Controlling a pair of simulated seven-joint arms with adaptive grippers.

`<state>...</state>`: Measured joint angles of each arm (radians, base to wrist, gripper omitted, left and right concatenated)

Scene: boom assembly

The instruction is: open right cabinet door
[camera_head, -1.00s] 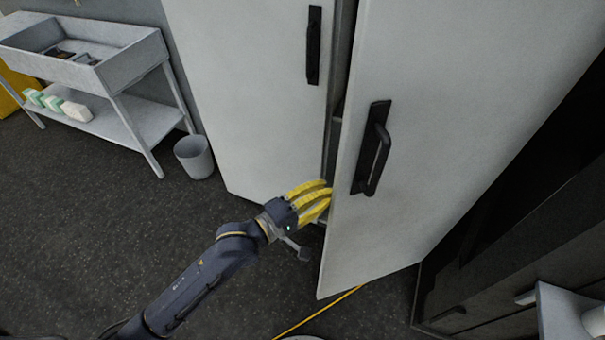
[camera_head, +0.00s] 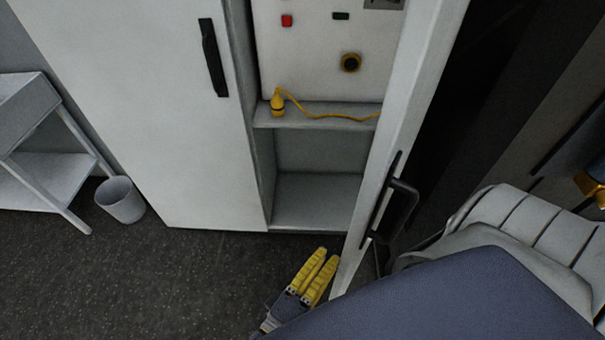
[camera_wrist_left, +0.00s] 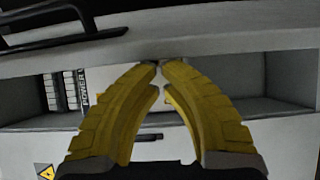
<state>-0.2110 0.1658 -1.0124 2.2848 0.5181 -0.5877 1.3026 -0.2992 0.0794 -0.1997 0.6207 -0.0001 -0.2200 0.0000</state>
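The right cabinet door (camera_head: 420,95) stands wide open in the head view, seen nearly edge-on. Its black handle (camera_head: 401,208) is on the outer face. My left gripper (camera_head: 327,258) is low by the door's lower free edge, on the inner side, fingers pointing up toward the cabinet. In the left wrist view its yellow fingers (camera_wrist_left: 160,66) meet at the tips with nothing seen between them. The door (camera_wrist_left: 210,40) and its handle (camera_wrist_left: 62,38) cross the top of that view; I cannot tell whether the fingertips touch the door.
The left cabinet door (camera_head: 150,100) is closed. The open cabinet shows a panel (camera_head: 310,60) and a shelf (camera_head: 330,120) with a yellow plug (camera_head: 278,103) and cable. A bin (camera_head: 121,200) and a white bench (camera_head: 45,180) stand left. The floor in front is clear.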

